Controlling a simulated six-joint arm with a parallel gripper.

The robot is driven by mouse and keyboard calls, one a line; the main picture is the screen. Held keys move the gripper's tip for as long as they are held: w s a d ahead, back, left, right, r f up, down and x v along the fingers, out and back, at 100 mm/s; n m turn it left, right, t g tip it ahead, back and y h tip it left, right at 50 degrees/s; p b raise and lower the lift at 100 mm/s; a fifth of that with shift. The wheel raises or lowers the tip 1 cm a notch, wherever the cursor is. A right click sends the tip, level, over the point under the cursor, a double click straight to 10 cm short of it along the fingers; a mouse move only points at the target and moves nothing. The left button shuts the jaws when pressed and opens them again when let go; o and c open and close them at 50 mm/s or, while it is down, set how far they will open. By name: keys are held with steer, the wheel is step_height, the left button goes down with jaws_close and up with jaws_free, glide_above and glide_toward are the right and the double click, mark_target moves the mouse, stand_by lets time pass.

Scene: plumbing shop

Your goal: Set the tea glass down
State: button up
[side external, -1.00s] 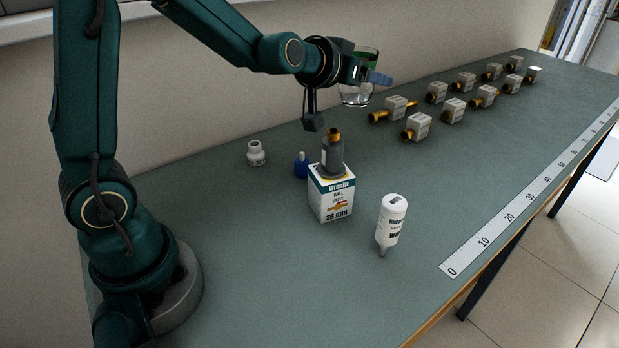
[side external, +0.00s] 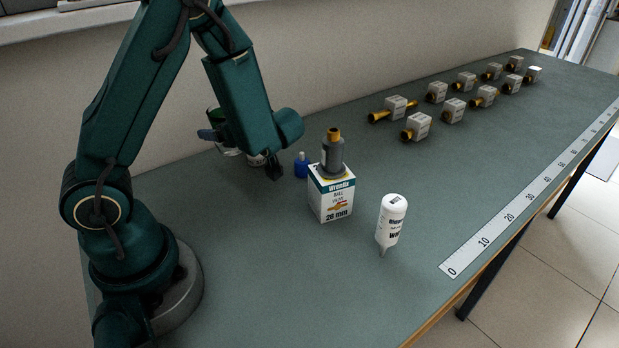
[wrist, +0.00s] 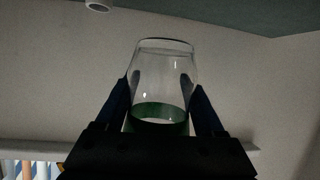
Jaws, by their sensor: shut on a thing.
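The tea glass (wrist: 162,80) is clear with a green band near one end. It fills the middle of the wrist view, where the picture is upside down, with the table at the top. My gripper (wrist: 160,105) is shut on it, with a dark finger on each side. In the side view the glass (side external: 228,150) shows behind my forearm, at the left by the wall, roughly upright with its green part up. My arm hides part of it and of my gripper (side external: 210,135). I cannot tell its exact height above the table.
A white jar (side external: 257,159) stands close to the glass, partly hidden. A blue bottle (side external: 301,167), a valve box (side external: 331,195) with a grey bottle (side external: 332,155) on top, and a white tube (side external: 391,222) stand to the right. Boxed fittings (side external: 453,110) line the far table (side external: 240,270). The front left table is clear.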

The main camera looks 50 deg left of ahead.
steer(key=shift+n+g, duration=0.7)
steer(key=shift+g, duration=0.1)
steer(key=s+f, duration=0.3)
steer(key=shift+d+f, duration=0.2)
steer(key=shift+f, duration=2.65)
steer(key=o, duration=1.4)
steer(key=shift+f, duration=0.15)
steer(key=shift+w+d+r, duration=0.2)
steer(key=shift+d+r, duration=0.15)
steer(key=shift+d, duration=0.1)
steer(key=v, duration=1.1)
steer(key=shift+s+r, duration=0.1)
